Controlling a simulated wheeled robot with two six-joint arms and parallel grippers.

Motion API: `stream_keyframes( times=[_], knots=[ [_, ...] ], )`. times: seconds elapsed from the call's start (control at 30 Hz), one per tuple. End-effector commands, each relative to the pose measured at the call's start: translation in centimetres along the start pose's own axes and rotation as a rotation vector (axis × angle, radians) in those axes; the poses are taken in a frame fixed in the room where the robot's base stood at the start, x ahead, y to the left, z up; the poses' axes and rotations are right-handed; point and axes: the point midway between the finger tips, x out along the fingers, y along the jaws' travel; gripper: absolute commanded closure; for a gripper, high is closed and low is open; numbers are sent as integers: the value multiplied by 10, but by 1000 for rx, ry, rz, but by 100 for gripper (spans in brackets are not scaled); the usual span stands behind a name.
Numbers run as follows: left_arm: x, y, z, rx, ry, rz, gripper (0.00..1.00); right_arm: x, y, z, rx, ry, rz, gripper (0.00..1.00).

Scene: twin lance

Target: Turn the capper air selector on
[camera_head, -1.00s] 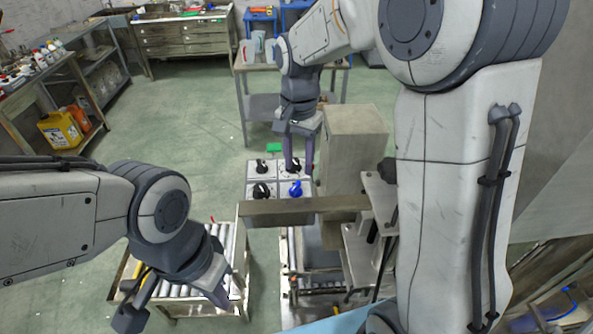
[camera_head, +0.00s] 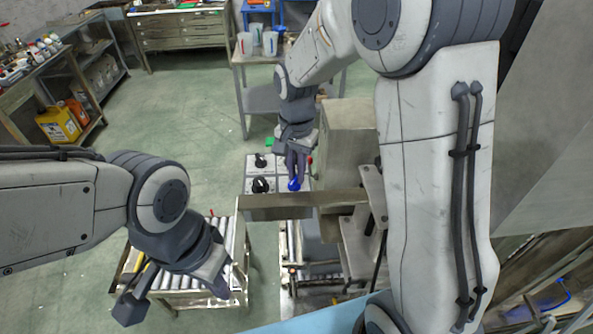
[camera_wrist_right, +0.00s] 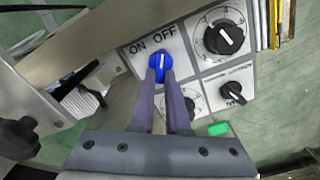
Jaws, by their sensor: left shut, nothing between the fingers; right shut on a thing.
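The blue selector knob (camera_wrist_right: 160,66) sits on a light panel, with ON and OFF printed along its far side in the right wrist view. It also shows in the head view (camera_head: 294,185), partly hidden by my right gripper. My right gripper (camera_wrist_right: 160,80) is shut on the blue knob, one purple finger on each side. It comes down from above in the head view (camera_head: 296,175). I cannot tell exactly which label the knob points to. My left gripper (camera_head: 220,287) is shut and empty, low at the left, over a roller conveyor, away from the panel.
Black knobs (camera_wrist_right: 222,37) and (camera_wrist_right: 231,92) sit on neighbouring panel plates. A metal beam (camera_head: 305,200) runs close along the panel's near side. A box-like post (camera_head: 348,140) stands right of it. The roller conveyor (camera_head: 185,283) is below my left arm. Open floor lies to the left.

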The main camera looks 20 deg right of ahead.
Motion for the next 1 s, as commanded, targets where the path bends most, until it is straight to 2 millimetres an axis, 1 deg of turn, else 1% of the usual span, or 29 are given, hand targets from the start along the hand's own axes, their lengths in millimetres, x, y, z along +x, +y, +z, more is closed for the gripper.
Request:
stream_keyframes(
  times=[0.17,0.37,0.57,1.0],
  knots=[
    [-1,0,0,0,0,0,100,0,0,0,-23,0,1,100],
    [-2,0,0,0,0,0,100,-1,-1,0,-112,-1,2,100],
    [-5,0,0,1,0,0,100,-1,-3,0,-270,-1,2,100],
    [-10,1,0,2,0,0,100,-1,-8,2,-683,0,1,100]
  ],
)
